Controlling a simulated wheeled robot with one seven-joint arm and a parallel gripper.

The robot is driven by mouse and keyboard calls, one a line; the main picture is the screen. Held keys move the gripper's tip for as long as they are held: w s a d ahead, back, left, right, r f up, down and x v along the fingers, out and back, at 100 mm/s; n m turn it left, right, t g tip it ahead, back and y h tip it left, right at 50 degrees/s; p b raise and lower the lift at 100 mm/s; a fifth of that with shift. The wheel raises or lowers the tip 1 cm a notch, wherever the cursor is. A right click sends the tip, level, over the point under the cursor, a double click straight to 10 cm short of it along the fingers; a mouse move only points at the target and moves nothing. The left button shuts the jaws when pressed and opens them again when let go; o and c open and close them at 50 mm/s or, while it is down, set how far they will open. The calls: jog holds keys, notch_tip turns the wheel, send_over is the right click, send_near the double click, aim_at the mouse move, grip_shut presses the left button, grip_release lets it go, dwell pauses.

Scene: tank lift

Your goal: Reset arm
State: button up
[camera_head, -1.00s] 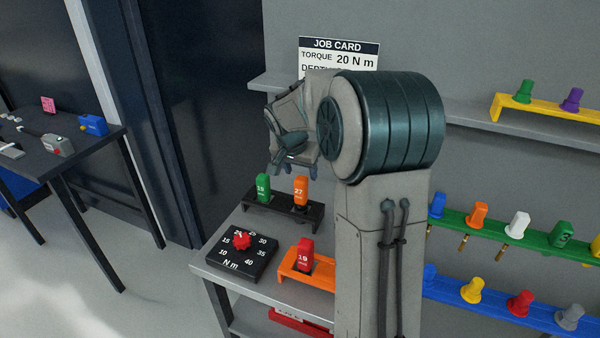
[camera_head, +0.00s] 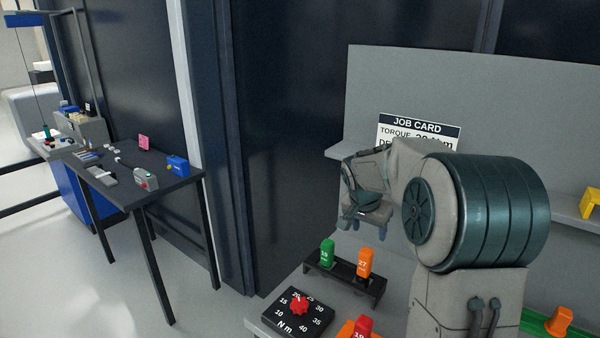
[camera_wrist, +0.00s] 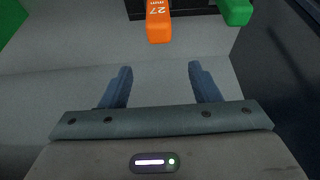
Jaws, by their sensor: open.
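My arm stands at the right of the head view, folded, with its end above the workbench. My gripper (camera_head: 371,230) points down in the head view, small and partly shaded. In the wrist view my gripper (camera_wrist: 160,85) has its two blue-grey fingers wide apart with nothing between them. Beyond the fingertips in the wrist view are an orange piece marked 27 (camera_wrist: 158,22) and a green piece (camera_wrist: 236,11). The gripper touches neither of them.
The workbench holds a black rack (camera_head: 345,283), a torque dial with a red knob (camera_head: 299,305) and a red piece (camera_head: 363,327). A job card (camera_head: 400,128) stands behind my arm. A dark side table (camera_head: 130,190) is at the left. Open floor (camera_head: 200,315) lies between.

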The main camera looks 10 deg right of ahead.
jog(key=s+a+n+y, duration=0.1)
jog(key=s+a+n, duration=0.3)
jog(key=s, duration=1)
jog(key=s+a+n+y, duration=0.2)
jog(key=s+a+n, duration=0.3)
jog(key=s, duration=1)
jog(key=a, duration=0.3)
jog(key=shift+a, duration=0.35)
